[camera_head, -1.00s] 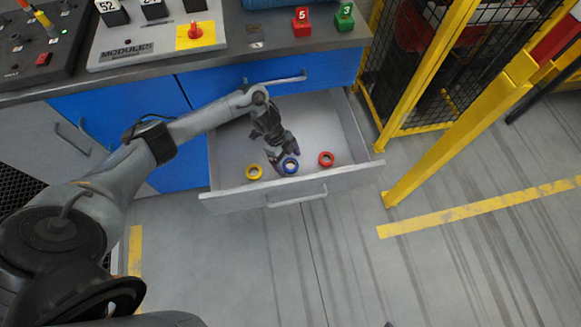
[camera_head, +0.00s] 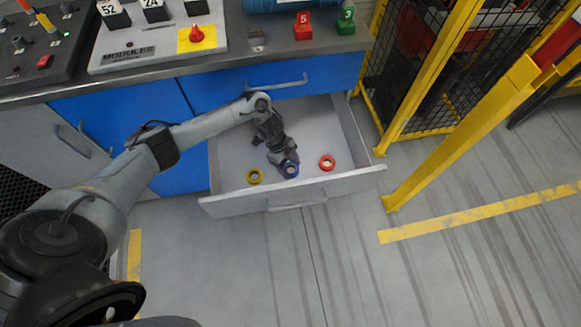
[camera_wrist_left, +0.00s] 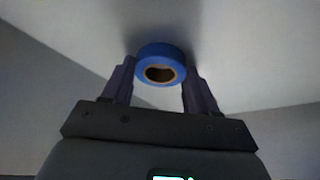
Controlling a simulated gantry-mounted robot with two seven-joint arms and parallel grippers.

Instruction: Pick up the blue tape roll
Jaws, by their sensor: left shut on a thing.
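The blue tape roll (camera_head: 291,170) is in the open drawer (camera_head: 232,190), between the other two rolls. In the left wrist view the blue tape roll (camera_wrist_left: 161,65) sits between the two fingers, with its brown core facing the camera. My left gripper (camera_head: 287,163) is shut on it, one finger on each side; the fingers (camera_wrist_left: 160,80) also show in the left wrist view. Whether the roll touches the drawer floor I cannot tell. My right gripper is not in view.
A yellow tape roll (camera_head: 254,176) lies to the left in the drawer and a red tape roll (camera_head: 327,163) to the right. The workbench (camera_head: 150,75) is behind. A yellow-framed cage (camera_head: 430,80) stands at the right.

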